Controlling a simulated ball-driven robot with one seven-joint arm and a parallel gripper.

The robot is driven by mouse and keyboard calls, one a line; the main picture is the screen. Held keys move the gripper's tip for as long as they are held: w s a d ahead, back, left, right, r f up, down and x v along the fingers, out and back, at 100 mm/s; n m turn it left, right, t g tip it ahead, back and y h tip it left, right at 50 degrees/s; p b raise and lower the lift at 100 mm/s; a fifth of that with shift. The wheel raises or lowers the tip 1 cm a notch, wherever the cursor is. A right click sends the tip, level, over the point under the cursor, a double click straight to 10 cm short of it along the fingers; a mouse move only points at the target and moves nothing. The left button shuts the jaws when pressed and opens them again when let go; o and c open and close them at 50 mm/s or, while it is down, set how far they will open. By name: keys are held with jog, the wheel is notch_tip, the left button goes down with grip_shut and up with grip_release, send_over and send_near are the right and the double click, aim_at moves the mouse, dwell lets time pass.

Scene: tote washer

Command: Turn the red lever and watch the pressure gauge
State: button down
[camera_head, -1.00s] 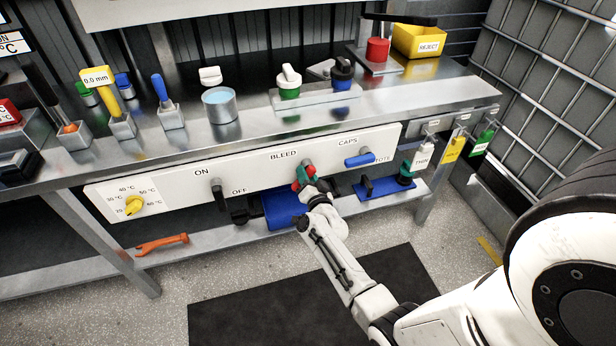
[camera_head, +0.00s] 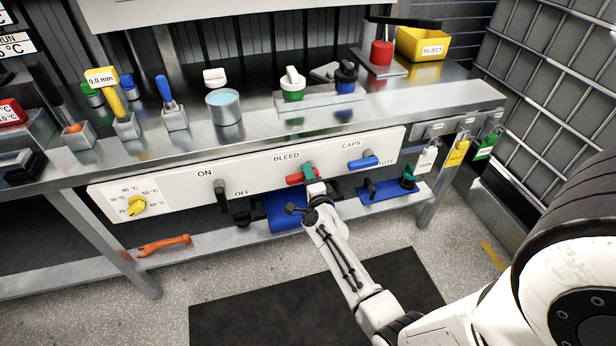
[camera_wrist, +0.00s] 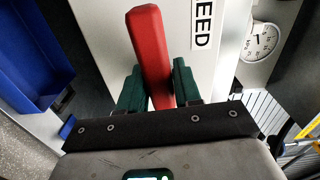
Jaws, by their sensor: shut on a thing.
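The red lever (camera_head: 294,179) is on the white panel under the BLEED label, lying roughly level and pointing left. My gripper (camera_head: 308,174) is shut on it from the front. In the wrist view the lever (camera_wrist: 150,45) stands between the two green finger pads of my gripper (camera_wrist: 158,90), its free end reaching beyond them. The pressure gauge (camera_wrist: 262,40), a round white dial, shows at the upper right of the wrist view. Its needle is too small to read surely. I cannot make out the gauge in the head view.
A black ON/OFF handle (camera_head: 221,194) and a yellow temperature knob (camera_head: 136,205) are left of the lever. A blue CAPS handle (camera_head: 363,162) is to its right.

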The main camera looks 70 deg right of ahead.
jog(key=shift+s+m, duration=0.1)
jog(key=shift+m, duration=0.4)
jog(key=c, duration=0.9)
grip_release()
jog(key=p+v, duration=0.2)
jog(key=v, duration=0.8)
jog(key=shift+s+a, duration=0.25)
jog(key=shift+s, duration=0.05)
